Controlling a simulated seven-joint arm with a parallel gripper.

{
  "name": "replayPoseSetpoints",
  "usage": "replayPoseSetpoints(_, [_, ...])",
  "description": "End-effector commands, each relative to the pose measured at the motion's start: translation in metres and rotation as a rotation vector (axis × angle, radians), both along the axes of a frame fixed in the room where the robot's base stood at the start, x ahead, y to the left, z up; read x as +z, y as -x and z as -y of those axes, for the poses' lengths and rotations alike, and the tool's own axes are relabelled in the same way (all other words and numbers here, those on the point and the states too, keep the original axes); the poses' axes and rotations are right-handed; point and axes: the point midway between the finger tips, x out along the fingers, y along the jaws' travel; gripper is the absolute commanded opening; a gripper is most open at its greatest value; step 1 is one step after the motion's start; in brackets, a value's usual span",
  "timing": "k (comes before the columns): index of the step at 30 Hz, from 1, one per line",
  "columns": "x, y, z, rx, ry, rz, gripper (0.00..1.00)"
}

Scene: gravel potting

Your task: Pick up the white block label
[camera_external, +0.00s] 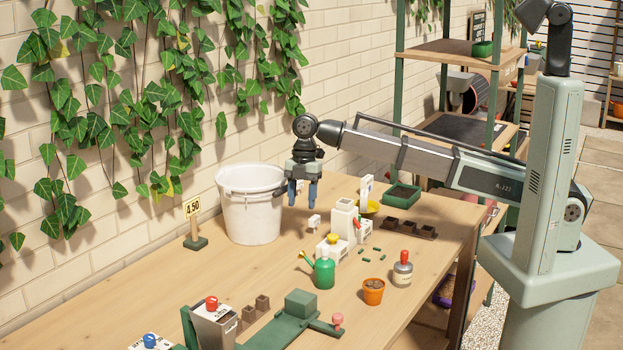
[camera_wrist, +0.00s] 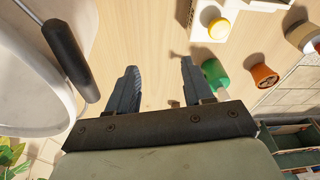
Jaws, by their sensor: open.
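The label is hard to make out there.
The bucket's rim and dark handle (camera_wrist: 68,45) are close on the left in the wrist view. A green watering can (camera_external: 324,270), a terracotta pot (camera_external: 373,291) and a red-capped bottle (camera_external: 402,268) stand nearer the front.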

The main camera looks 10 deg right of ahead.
Motion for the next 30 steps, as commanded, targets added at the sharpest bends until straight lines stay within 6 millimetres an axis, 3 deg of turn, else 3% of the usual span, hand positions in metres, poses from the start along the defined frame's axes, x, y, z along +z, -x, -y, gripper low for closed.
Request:
replayPoseSetpoints(1, [0.000,-0.024,0.014,-0.047,0.022,0.030,0.51])
replayPoseSetpoints(3, [0.000,-0.049,0.028,-0.098,0.049,0.065,0.51])
replayPoseSetpoints(9, [0.000,-0.091,0.055,-0.191,0.095,0.125,0.51])
replayPoseSetpoints(16, [-0.012,-0.100,0.062,-0.215,0.108,0.139,0.51])
replayPoseSetpoints(30, [-0.079,-0.099,0.061,-0.212,0.107,0.138,0.51])
